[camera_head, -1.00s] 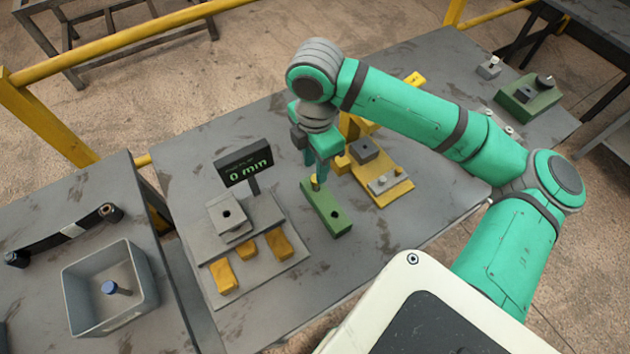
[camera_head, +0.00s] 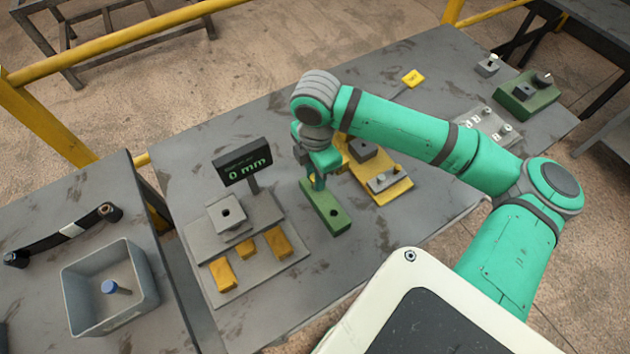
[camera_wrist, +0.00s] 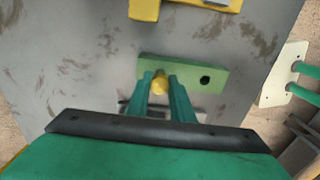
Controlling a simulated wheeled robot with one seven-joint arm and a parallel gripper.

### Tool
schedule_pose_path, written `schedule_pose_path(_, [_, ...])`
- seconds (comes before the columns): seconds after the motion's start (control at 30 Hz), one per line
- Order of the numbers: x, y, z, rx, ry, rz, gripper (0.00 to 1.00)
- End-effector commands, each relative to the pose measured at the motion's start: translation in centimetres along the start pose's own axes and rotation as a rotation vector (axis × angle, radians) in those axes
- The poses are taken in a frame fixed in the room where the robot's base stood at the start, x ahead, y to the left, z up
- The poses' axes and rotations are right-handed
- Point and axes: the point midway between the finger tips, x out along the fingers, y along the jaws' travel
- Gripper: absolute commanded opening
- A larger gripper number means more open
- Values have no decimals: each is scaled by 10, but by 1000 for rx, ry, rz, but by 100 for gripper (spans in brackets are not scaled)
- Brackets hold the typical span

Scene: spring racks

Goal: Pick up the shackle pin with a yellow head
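The shackle pin with a yellow head (camera_wrist: 159,84) stands in one end of a green block (camera_wrist: 207,66). In the head view the green block (camera_head: 333,215) lies on the table, and the pin is hidden behind my fingers. My gripper (camera_head: 318,186) is low over the block's far end. In the wrist view my gripper (camera_wrist: 161,82) has one finger on each side of the yellow head. The fingers are apart, and I cannot make out firm contact with the head. A dark empty hole shows at the block's other end.
A grey press with a display (camera_head: 245,163) reading 0 mm stands left of the block. A yellow fixture (camera_head: 392,194) is close on the right. A grey bin (camera_head: 150,265) holds a blue-headed pin (camera_head: 110,287). Bare table lies in front of the block.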

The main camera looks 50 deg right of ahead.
Motion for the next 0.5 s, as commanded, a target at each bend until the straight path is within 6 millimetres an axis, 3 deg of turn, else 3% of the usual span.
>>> schedule_pose_path(0.5, [-8, 1, -2, -4, 0, 0, 5])
